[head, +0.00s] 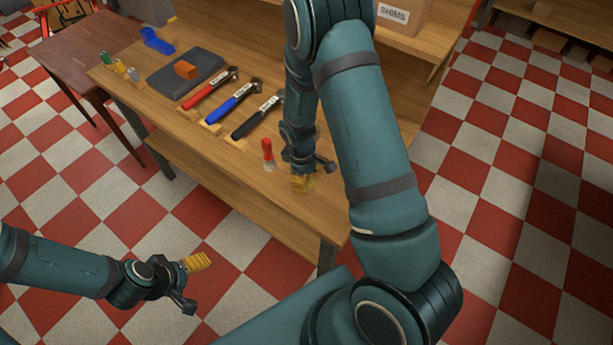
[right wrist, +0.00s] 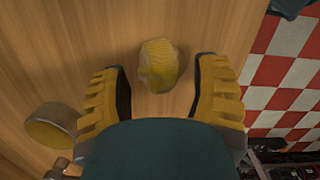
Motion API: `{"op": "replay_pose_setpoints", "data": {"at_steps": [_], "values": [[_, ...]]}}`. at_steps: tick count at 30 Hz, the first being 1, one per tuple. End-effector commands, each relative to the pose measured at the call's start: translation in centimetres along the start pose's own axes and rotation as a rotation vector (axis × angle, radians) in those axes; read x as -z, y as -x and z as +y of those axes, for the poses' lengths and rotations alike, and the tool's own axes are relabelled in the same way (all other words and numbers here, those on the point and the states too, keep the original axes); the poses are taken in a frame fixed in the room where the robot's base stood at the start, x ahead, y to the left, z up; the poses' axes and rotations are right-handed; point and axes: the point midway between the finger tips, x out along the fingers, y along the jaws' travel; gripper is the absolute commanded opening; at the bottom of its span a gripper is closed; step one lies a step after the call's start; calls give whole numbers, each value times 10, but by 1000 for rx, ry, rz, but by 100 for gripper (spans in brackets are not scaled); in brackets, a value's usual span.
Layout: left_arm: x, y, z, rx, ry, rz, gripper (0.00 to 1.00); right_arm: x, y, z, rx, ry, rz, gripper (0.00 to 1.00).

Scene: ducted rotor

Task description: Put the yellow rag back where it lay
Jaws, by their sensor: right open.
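The yellow rag (right wrist: 161,65) is a small crumpled lump on the wooden bench top (right wrist: 60,50). In the right wrist view it lies at the mouth of my right gripper (right wrist: 161,84), between the two yellow ribbed fingers, with a gap on each side. The fingers are open and do not grip it. In the head view my right gripper (head: 314,174) is low over the near right part of the bench, and the rag is hard to tell from the yellow finger there. My left gripper (head: 196,283) is open and empty, in front of the bench over the floor.
A red-capped bottle (head: 267,155) stands just left of my right gripper. Red (head: 210,88), blue (head: 236,103) and black (head: 258,117) wrenches lie farther back. The near bench strip is mostly clear.

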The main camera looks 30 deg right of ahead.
Motion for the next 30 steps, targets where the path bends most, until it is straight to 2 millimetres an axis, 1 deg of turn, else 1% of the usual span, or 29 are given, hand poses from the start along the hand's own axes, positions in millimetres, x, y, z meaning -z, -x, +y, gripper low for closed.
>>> {"op": "replay_pose_setpoints", "data": {"at_steps": [2,5,15,18,21,24,26,29,30], "values": [[1,4,1,0,0,0,76,0,5,0,0,0,0,61],[0,3,1,-1,0,0,76,0,17,1,-2,0,4,61],[1,7,2,-1,0,0,76,0,87,0,-2,0,5,61],[1,8,2,-2,0,0,76,0,102,0,-2,0,4,61],[1,8,3,-2,0,0,76,0,114,0,-2,0,3,61],[1,8,3,-2,0,0,76,0,119,-1,1,-1,2,61],[1,8,3,-2,0,0,76,1,116,-5,10,-10,10,61],[1,8,3,-2,0,0,76,8,94,-26,48,-61,56,61],[1,8,3,-2,0,0,76,11,82,-40,73,-98,84,61]]}}
